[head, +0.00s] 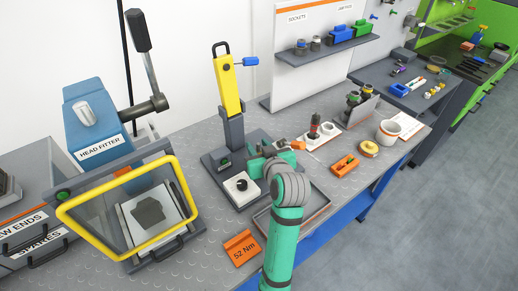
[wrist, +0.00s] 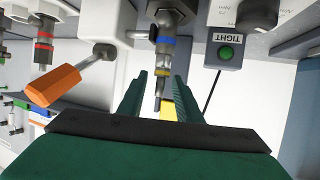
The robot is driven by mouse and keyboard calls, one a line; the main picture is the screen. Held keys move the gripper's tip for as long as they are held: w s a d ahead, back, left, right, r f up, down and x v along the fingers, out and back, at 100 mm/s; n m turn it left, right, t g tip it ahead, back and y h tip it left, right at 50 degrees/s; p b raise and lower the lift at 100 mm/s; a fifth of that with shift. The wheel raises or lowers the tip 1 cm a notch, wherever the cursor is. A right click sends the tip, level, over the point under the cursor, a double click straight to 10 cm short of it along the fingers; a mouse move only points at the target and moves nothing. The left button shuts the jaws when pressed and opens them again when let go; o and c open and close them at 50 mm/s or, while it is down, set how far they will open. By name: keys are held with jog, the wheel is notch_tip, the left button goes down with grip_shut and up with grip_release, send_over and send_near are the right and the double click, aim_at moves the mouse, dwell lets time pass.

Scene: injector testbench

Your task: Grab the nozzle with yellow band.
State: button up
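In the wrist view, a grey stepped part with a blue ring (wrist: 165,41) points tip down between my fingers. The fingers are apart, with visible gaps beside the part. A yellow patch (wrist: 168,112) shows lower between the fingers; I cannot tell what it belongs to. In the head view, my gripper (head: 262,160) is low at the stand with the yellow column (head: 227,85), partly hidden by my arm.
An orange handle (wrist: 52,87) and a red-banded part (wrist: 43,46) are to the left in the wrist view. The TIGHT box (wrist: 225,50) with a green light is close on the right. A white block (head: 240,188) and a shallow tray (head: 262,219) are near my arm.

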grip_shut()
